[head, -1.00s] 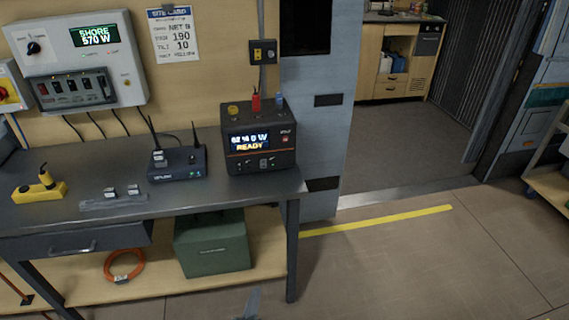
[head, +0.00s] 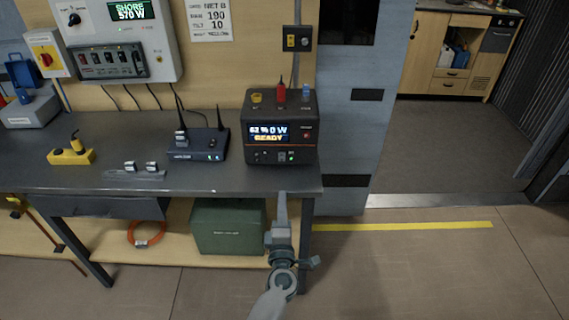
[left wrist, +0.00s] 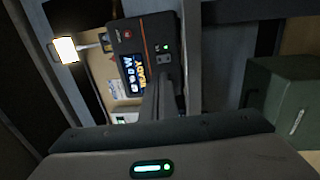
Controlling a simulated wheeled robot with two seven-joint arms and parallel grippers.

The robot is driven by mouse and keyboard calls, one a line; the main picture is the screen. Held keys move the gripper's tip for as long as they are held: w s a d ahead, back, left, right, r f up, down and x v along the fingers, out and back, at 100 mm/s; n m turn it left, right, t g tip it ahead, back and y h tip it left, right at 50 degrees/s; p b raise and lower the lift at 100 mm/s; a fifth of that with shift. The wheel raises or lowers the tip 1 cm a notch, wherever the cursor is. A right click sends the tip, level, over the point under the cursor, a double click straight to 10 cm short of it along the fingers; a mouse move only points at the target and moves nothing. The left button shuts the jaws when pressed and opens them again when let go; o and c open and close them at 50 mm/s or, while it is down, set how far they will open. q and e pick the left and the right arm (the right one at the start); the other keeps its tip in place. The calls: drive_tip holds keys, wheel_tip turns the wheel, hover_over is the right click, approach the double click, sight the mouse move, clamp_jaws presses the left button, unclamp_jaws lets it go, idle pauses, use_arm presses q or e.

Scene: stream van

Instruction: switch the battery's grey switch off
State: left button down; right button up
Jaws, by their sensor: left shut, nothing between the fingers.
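The battery (head: 280,133) is a dark box at the right end of the workbench, with an orange stripe and a lit screen showing READY. Its small grey switch (head: 282,157) is low on the front, beside a green light. The switch's position is too small to tell. In the left wrist view the battery (left wrist: 127,38) appears turned sideways, its grey switch (left wrist: 163,59) just beyond my fingers. My left gripper (head: 283,198) is shut and empty, in front of the bench edge, below the battery and apparently apart from it. My right gripper is not in view.
A black router (head: 196,146) with antennas stands left of the battery. The workbench (head: 235,181) has a front edge near my gripper. A green box (head: 228,229) sits on the lower shelf. The floor (head: 420,265) to the right is clear.

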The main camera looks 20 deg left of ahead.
sight(283, 155)
use_arm(q)
drive_tip(key=shift+w, duration=0.1)
